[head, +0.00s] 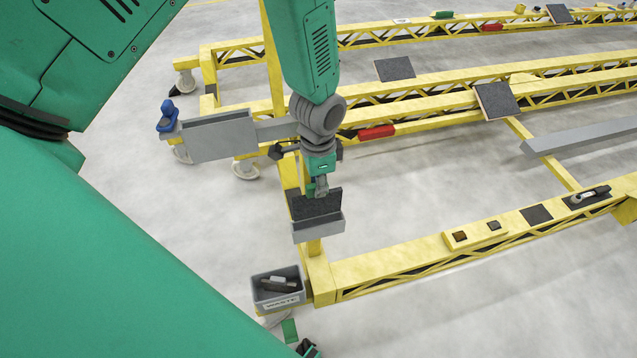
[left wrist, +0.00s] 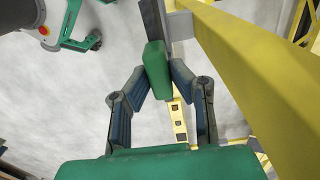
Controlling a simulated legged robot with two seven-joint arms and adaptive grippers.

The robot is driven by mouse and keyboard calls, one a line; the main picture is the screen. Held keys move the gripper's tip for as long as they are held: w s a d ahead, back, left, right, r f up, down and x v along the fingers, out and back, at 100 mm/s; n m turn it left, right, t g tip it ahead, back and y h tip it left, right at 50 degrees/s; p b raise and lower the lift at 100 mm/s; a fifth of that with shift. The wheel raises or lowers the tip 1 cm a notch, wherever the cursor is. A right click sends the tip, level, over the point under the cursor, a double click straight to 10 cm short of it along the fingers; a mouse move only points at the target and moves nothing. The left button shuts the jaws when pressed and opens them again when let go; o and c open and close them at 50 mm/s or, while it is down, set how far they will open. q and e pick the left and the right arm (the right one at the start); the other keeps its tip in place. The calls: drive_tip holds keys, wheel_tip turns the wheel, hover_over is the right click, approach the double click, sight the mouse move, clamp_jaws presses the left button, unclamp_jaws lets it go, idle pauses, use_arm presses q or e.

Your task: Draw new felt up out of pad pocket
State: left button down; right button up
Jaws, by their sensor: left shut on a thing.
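A dark felt pad (head: 316,205) stands upright in the light grey pad pocket (head: 318,229) at the near end of the yellow frame. Its upper part shows above the pocket rim; its lower part is hidden inside. My left gripper (head: 320,187) reaches down from above and is shut at the pad's top edge. In the left wrist view, the fingers (left wrist: 163,84) close from both sides on a green block-like grip, and a grey edge shows beyond it. I cannot make out the right gripper.
A grey bin (head: 278,299) marked WASTE, with dark pieces inside, sits just below the pocket. A larger grey holder (head: 220,137) stands at the left. Yellow trolley rails (head: 400,267) run to the right, carrying small parts.

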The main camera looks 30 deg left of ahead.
use_arm(q)
drive_tip(key=shift+r+p, duration=1.35)
drive_tip(key=shift+r, duration=0.3)
drive_tip(key=shift+f, duration=0.1)
